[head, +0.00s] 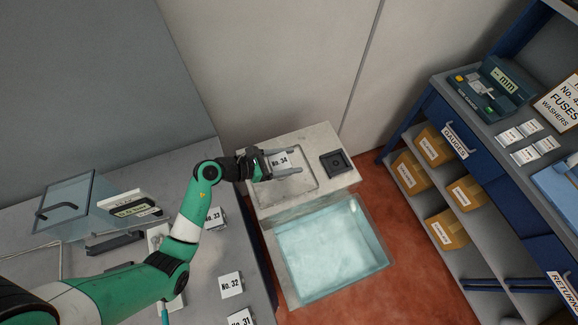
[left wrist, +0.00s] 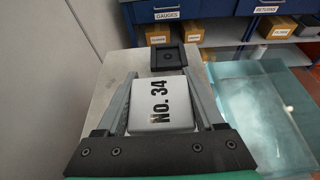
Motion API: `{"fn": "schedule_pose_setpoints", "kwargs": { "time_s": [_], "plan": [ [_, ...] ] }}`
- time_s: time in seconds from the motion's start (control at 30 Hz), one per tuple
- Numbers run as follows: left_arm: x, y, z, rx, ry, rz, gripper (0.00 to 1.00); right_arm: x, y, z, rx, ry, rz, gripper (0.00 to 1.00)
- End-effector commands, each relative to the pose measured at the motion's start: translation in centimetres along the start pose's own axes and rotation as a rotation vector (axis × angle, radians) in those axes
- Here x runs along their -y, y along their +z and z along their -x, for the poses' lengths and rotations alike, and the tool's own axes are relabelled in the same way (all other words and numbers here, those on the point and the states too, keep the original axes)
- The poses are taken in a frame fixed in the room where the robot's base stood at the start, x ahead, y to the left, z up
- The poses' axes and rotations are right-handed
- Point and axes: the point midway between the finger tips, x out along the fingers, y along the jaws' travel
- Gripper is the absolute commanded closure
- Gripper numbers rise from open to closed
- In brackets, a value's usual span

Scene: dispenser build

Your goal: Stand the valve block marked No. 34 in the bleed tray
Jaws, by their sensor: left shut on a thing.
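The white valve block marked No. 34 (head: 279,161) is between the fingers of my left gripper (head: 299,162). In the left wrist view, the block (left wrist: 163,104) shows its label face up toward the camera, with a finger along each side. My left gripper is shut on it. The gripper is over a pale stand, at the far side of a shallow rimmed recess (head: 291,190) that looks like the bleed tray. I cannot tell whether the block touches the surface. My right gripper is not in view.
A black square fixture (head: 337,163) sits on the stand right of the recess. A clear water tank (head: 333,246) is in front. Blocks No. 33 (head: 214,217), No. 32 (head: 231,284) and No. 31 (head: 240,319) are on the grey bench. A blue shelf unit (head: 455,142) stands right.

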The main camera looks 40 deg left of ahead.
Motion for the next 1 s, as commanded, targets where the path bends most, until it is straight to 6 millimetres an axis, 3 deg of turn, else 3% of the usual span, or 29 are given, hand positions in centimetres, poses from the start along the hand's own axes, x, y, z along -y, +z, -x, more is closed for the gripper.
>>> {"fn": "schedule_pose_setpoints", "kwargs": {
  "time_s": [0.2, 0.43, 0.8, 0.83, 1.0],
  "plan": [
    [-0.6, -0.4, -0.5, 0.004, 0.002, -0.001, 1.0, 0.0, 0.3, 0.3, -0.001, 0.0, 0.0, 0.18],
    [-0.8, -3.4, -1.9, 0.002, 0.002, 0.0, 1.0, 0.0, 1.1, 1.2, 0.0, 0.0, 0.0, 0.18],
    [-0.8, -3.7, -2.0, 0.003, 0.002, -0.002, 1.0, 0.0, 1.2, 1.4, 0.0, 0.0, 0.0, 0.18],
    [-0.8, -3.9, -2.0, 0.0, 0.001, 0.0, 0.28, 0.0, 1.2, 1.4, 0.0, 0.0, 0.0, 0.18],
    [-0.8, -3.8, -2.0, 0.0, 0.001, -0.001, 0.0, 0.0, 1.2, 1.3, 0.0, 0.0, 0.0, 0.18]
  ]
}}
